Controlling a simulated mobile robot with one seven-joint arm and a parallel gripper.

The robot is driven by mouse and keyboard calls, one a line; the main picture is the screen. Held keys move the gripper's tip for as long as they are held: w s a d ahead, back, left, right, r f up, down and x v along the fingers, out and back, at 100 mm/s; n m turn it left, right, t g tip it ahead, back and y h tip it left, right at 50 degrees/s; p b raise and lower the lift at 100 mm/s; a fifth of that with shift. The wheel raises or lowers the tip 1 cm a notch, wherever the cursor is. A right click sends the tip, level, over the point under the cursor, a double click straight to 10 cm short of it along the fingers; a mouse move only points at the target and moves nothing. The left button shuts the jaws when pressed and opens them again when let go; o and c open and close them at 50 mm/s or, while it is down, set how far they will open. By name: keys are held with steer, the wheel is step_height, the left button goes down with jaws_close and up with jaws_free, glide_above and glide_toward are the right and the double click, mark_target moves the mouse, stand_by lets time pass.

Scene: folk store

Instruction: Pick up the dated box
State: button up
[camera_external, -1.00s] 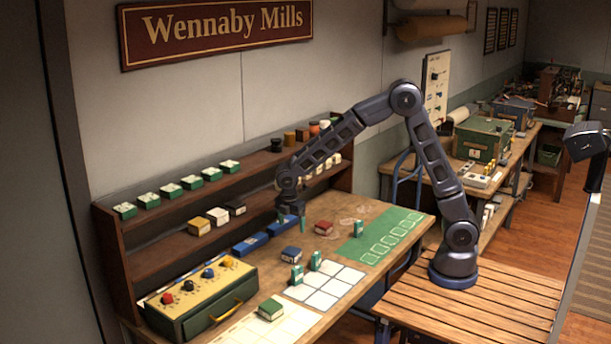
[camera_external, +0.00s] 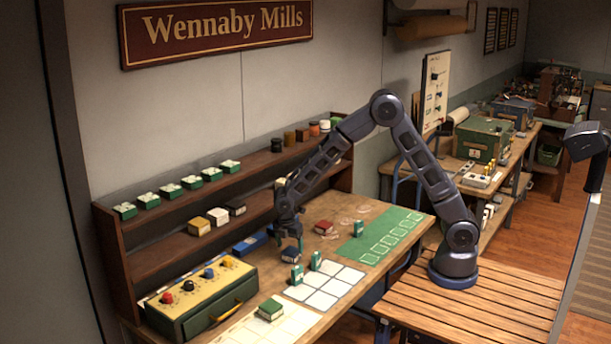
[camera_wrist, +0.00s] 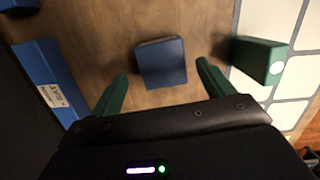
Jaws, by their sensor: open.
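A small dark blue box (camera_external: 291,256) lies on the wooden table, below my gripper (camera_external: 292,243). In the wrist view this blue box (camera_wrist: 161,63) is ahead between the two green fingers of my gripper (camera_wrist: 162,70), which are apart with nothing held. A longer blue box (camera_wrist: 50,85) with a white label bearing dark writing lies to the left; the writing is too small to read. It also shows in the external view (camera_external: 250,243). I cannot make out a date on any box.
A green block (camera_wrist: 262,59) with a white dot stands right of the small blue box, by a white grid (camera_external: 322,290). A red box (camera_external: 324,227) lies behind. A green control box (camera_external: 205,300) stands at left, and a shelf (camera_external: 170,255) runs along the wall.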

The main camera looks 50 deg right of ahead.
mark_target(291, 250)
steer(key=f, duration=0.3)
steer(key=shift+s+d+f, duration=0.15)
steer(key=shift+d+f, duration=0.2)
steer(key=shift+f, duration=0.05)
steer(key=c, duration=1.1)
steer(key=shift+r, duration=0.15)
